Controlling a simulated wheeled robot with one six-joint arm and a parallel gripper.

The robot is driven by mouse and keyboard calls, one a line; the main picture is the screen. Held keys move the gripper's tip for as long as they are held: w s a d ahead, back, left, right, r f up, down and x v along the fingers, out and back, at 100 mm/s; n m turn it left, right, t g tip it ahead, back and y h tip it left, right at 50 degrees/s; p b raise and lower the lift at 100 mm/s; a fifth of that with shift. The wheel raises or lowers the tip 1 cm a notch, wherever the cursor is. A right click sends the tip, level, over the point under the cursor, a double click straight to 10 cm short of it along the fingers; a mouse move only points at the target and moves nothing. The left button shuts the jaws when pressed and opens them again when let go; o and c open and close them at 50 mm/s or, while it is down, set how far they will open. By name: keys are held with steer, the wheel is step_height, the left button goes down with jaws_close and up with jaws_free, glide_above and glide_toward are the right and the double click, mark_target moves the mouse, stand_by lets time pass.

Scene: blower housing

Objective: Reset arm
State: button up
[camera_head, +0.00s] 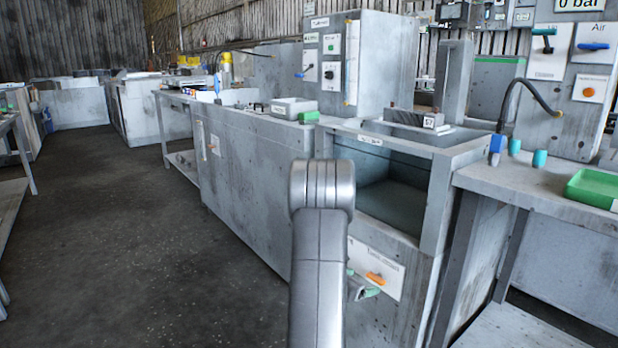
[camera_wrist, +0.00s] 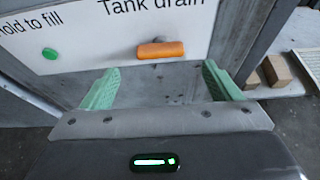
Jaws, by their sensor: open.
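My gripper (camera_wrist: 160,88) is open in the wrist view, with its two green fingers spread apart and nothing between them. Ahead of it is a white panel (camera_wrist: 90,30) with an orange handle (camera_wrist: 161,50) under the label "Tank drain" and a green button (camera_wrist: 50,53) near "Hold to fill". The handle lies level, apart from the fingers. In the head view my gripper (camera_head: 364,290) is partly hidden behind my arm, low in front of the tank cabinet, close to the orange handle (camera_head: 376,279).
The open tank (camera_head: 395,205) stands above the panel. A workbench with a green tray (camera_head: 592,188) is at the right. A grey tray (camera_head: 294,107) sits on the cabinet. The floor (camera_head: 130,230) at the left is clear. Brown blocks (camera_wrist: 276,71) show in the wrist view.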

steer(key=b+x, duration=0.1)
steer(key=x, duration=0.5)
steer(key=shift+w+d+f, duration=0.1)
steer(key=shift+w+d, duration=0.1)
steer(key=shift+a+r+n+p, duration=0.25)
steer(key=shift+n+p, duration=0.15)
steer(key=shift+p, duration=0.7)
steer(key=n+g+h+p, duration=0.1)
steer(key=n+p, duration=0.1)
steer(key=p, duration=0.3)
steer(key=shift+g+p, duration=0.4)
steer(key=n+h+p, duration=0.1)
steer(key=n+p, duration=0.1)
steer(key=p, duration=0.1)
steer(key=shift+a+f+g, duration=0.1)
steer(key=shift+g, duration=0.3)
steer(key=p, duration=0.2)
glide_toward(373, 278)
steer(key=v, duration=0.4)
steer(key=shift+a+f, duration=0.2)
steer(key=shift+f, duration=0.15)
